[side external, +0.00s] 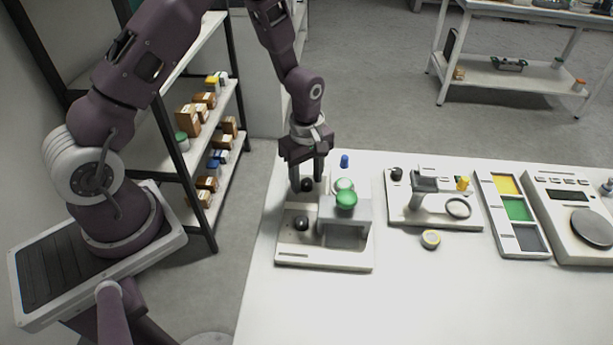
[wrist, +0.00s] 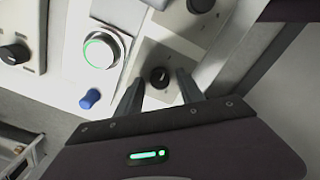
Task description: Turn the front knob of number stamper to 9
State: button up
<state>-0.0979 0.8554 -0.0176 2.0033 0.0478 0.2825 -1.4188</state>
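The number stamper (side external: 286,252) seems to be the pale device at the left of the white table, with a grey block and a green-topped part (side external: 346,199). It carries two black knobs: one (side external: 307,185) at the far left, the other (side external: 302,223) nearer the side camera. My gripper (side external: 307,181) points down over the far-left knob. In the wrist view this knob (wrist: 160,77) sits between the spread fingertips of my gripper (wrist: 159,80). A gap shows on each side of it. The other knob (wrist: 200,4) is at the top edge. Dial numbers are unreadable.
A small blue object (side external: 344,161) stands behind the device and shows beside my fingers in the wrist view (wrist: 90,98). A second device (side external: 455,220), a coloured tray (side external: 496,199) and a scale (side external: 558,240) stand right. The table's front is clear.

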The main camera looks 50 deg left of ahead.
grip_shut()
jog(key=shift+m, duration=0.3)
jog(key=m, duration=0.5)
jog(key=shift+m, duration=0.3)
jog(key=m, duration=1.3)
jog(key=shift+d+m, duration=0.1)
jog(key=shift+m, duration=0.2)
jog(key=m, duration=0.3)
jog(key=shift+m, duration=2.1)
